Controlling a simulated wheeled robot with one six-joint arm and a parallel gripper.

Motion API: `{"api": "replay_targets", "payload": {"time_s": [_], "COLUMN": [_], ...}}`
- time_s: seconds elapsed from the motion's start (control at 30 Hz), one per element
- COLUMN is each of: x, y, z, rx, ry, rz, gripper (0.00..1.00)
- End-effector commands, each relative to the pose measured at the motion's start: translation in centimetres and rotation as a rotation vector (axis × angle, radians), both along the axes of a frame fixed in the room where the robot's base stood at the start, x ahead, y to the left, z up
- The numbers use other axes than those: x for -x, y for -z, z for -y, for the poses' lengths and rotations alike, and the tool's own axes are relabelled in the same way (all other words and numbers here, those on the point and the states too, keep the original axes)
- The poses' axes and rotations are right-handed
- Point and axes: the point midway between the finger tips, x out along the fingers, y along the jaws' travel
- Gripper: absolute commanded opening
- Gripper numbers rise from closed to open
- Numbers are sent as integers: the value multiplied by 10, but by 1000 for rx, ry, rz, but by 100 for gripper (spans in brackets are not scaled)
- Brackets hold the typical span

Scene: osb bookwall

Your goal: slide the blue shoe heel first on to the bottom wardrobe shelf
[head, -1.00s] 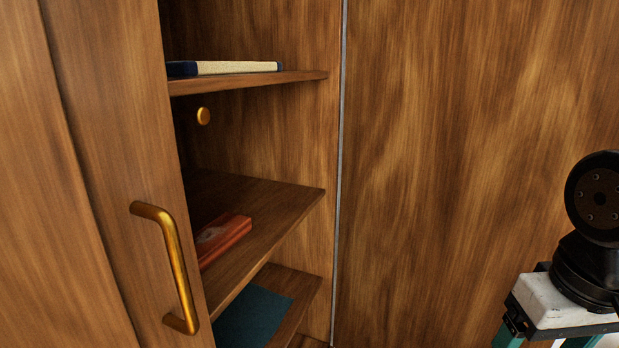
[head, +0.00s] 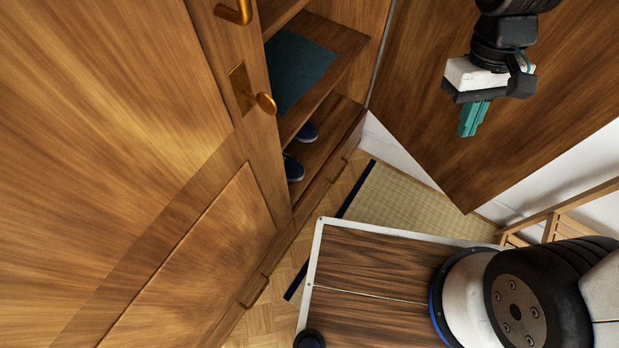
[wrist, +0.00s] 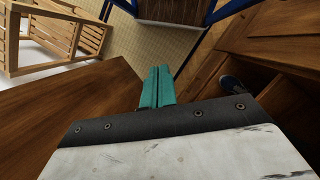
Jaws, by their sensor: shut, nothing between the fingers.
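Two dark blue shoes with pale soles show low in the wardrobe, one farther back (head: 307,132) and one nearer (head: 293,168). They rest on the bottom wardrobe shelf (head: 330,150), partly hidden by the board above and the wardrobe front. I cannot tell which way their heels point. A blue shoe also shows in the wrist view (wrist: 231,82), at the right. My gripper (head: 472,122) has teal fingers, shut and empty, pointing down, in front of the wood panel and right of the shelves. The fingers also show in the wrist view (wrist: 157,84), apart from the shoe.
A shelf with a teal mat (head: 300,72) lies above the shoes. A wooden front with a brass knob (head: 266,103) bounds the opening at left. A large wood panel (head: 440,90) stands at right. A straw mat (head: 405,203) covers the floor; a slatted wooden rack (head: 555,222) stands right.

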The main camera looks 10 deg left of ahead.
Motion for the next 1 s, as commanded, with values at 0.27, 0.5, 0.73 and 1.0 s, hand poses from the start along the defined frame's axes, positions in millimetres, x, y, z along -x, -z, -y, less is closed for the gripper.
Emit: {"api": "replay_targets", "payload": {"time_s": [0.27, 0.5, 0.73, 1.0], "x": [-35, -44, -32, -18], "y": [108, 217, 332, 436], "z": [-47, -88, -124, -166], "rx": [24, 1, -75, -244], "ry": [-203, -390, -574, -743], "rz": [-46, -37, 6, 139], "gripper": [0, 0, 0, 0]}}
